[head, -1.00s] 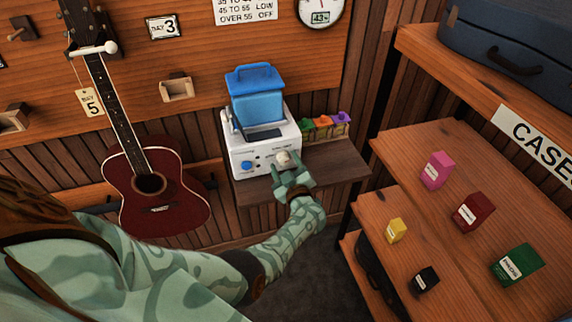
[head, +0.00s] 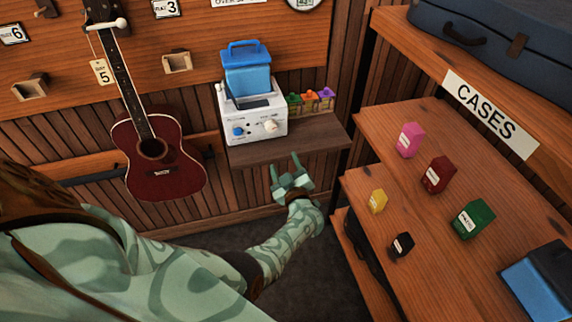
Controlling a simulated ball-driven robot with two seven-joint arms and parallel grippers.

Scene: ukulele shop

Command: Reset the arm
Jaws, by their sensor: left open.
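My left gripper (head: 287,172) is open and empty, just in front of and below the front edge of a small wooden wall shelf (head: 310,140). My left arm (head: 280,250) reaches up to it from the lower left. On the shelf stands a white device (head: 262,126) with a blue knob on its left and a white knob (head: 271,126) on its right. A blue container (head: 246,72) with a handle sits on top of the device. The gripper is apart from the knobs. My right gripper is not in the picture.
A dark red guitar (head: 165,172) hangs on the wall at left. Small coloured items (head: 310,100) stand beside the device. At right, a wooden rack (head: 400,175) holds several small boxes, under a shelf with a blue case (head: 480,35). Open floor (head: 310,275) lies below my arm.

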